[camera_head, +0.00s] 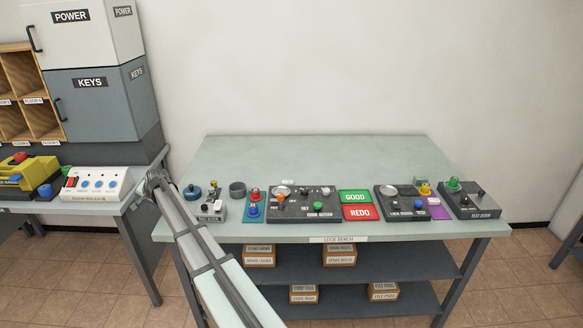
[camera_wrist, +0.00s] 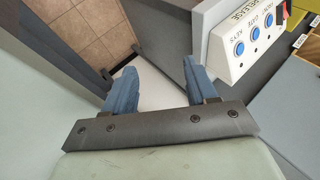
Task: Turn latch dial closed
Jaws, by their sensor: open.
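My gripper shows in the wrist view (camera_wrist: 158,78) with its two blue fingers spread apart and nothing between them. In the head view my arm reaches up to the left, ending near the gap between the lock bench (camera_head: 300,158) and the left table. Dial-like knobs sit on the bench's dark lock units: the wide left unit (camera_head: 302,212), the middle unit (camera_head: 397,212) and the right unit marked "TEST" (camera_head: 470,208). I cannot tell which knob is the latch dial or how it is turned. My gripper is apart from all of them.
A white release box (camera_wrist: 240,45) with blue buttons stands beside my gripper on the left table. Green "GOOD" (camera_head: 355,197) and red "REDO" (camera_head: 360,213) pads lie between lock units. Loose round parts (camera_head: 191,192) lie at the bench's left. The bench's rear is clear.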

